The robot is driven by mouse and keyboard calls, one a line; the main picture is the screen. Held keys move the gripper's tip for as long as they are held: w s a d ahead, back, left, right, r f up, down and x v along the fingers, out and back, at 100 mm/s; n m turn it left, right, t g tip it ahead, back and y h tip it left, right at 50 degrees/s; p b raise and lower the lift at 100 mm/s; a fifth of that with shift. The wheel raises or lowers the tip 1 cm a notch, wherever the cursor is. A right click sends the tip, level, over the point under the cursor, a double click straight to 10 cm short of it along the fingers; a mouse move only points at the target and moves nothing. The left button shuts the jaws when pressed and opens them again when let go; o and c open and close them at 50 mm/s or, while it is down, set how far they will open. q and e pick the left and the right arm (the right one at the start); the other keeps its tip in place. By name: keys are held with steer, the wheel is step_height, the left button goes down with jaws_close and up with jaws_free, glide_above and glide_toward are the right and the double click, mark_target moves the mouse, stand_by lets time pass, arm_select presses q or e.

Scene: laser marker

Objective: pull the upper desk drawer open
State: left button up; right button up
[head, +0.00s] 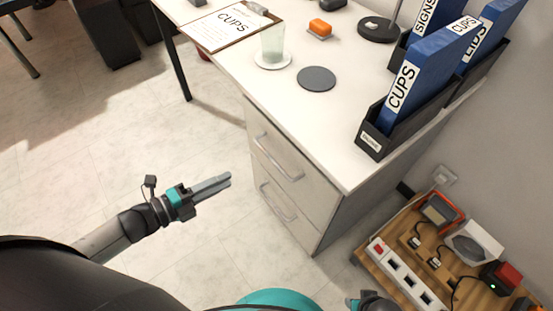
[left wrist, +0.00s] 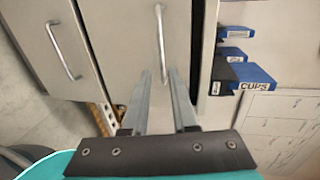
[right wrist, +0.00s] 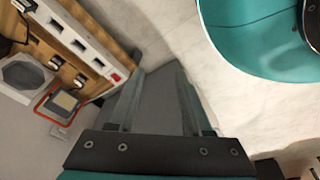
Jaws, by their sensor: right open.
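The upper drawer (head: 292,156) is flush with the white desk's pedestal and looks closed. Its curved metal handle (head: 278,160) shows in the head view, and in the left wrist view the handle (left wrist: 160,40) lies ahead, roughly in line with the gap between my fingers. My left gripper (head: 228,180) is open and empty, pointing at the drawers from the left and apart from them. Its fingers also show in the left wrist view (left wrist: 160,74). My right gripper (right wrist: 157,72) is open and empty, low near the wooden board; in the head view it is mostly cut off.
The lower drawer's handle (head: 277,203) sits below. On the desk are a glass cup (head: 273,45), a grey disc (head: 317,78) and blue binders (head: 402,88) in black holders. A wooden board (head: 402,277) with sockets and devices is at lower right. Floor left of the drawers is clear.

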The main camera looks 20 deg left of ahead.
mark_target(271, 157)
arm_select(q)
steer(key=shift+b+x, duration=2.2)
steer(key=shift+x, duration=5.4)
arm_select(e)
steer(key=w+a+r+t, duration=0.1)
steer(key=w+r, duration=0.3)
steer(key=r, duration=0.4)
steer(key=shift+w+a+r, duration=0.3)
steer(key=shift+a, duration=0.25)
arm_select(q)
steer(key=shift+r, duration=0.2)
steer(key=shift+c, duration=0.3)
jaws_close()
